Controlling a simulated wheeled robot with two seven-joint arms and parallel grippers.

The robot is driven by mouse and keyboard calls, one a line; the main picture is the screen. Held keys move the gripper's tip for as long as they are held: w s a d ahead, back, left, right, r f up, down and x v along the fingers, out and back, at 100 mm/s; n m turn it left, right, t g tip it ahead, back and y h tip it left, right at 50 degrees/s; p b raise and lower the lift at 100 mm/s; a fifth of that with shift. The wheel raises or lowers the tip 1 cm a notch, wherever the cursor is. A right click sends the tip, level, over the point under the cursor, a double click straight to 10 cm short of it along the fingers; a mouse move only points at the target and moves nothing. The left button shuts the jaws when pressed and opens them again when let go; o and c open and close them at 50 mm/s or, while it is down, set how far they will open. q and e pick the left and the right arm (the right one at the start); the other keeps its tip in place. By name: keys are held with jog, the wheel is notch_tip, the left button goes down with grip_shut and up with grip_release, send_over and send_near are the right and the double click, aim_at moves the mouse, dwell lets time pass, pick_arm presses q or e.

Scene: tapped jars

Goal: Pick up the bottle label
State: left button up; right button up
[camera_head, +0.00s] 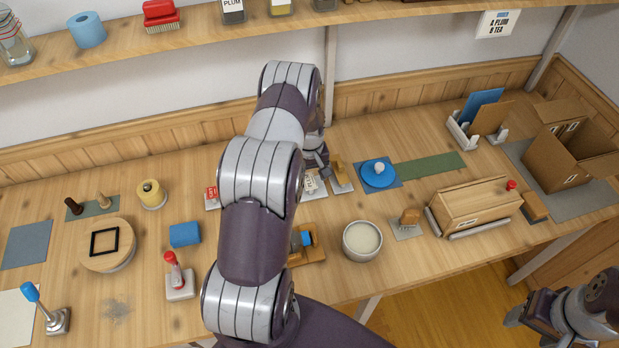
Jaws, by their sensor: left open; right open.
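A small white piece with dark print (311,184), which looks like the bottle label, lies at the back middle of the bench, partly hidden by my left arm. I cannot read its print. My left gripper (319,166) is just above and behind it, largely hidden by my own arm. It is open, and I cannot see whether it touches the piece. My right gripper (530,312) is open and empty, low at the right, away from the bench top.
A wooden brush-like block (341,175) stands close right of the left gripper. A blue lid (378,173) and a bowl (362,240) are nearby. A wooden box (475,207) and open carton (570,160) stand right. A shelf (200,38) runs above.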

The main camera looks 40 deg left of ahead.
pick_arm(q)
jog(key=shift+f, duration=0.25)
dwell(0.4)
jog(key=c, duration=1.1)
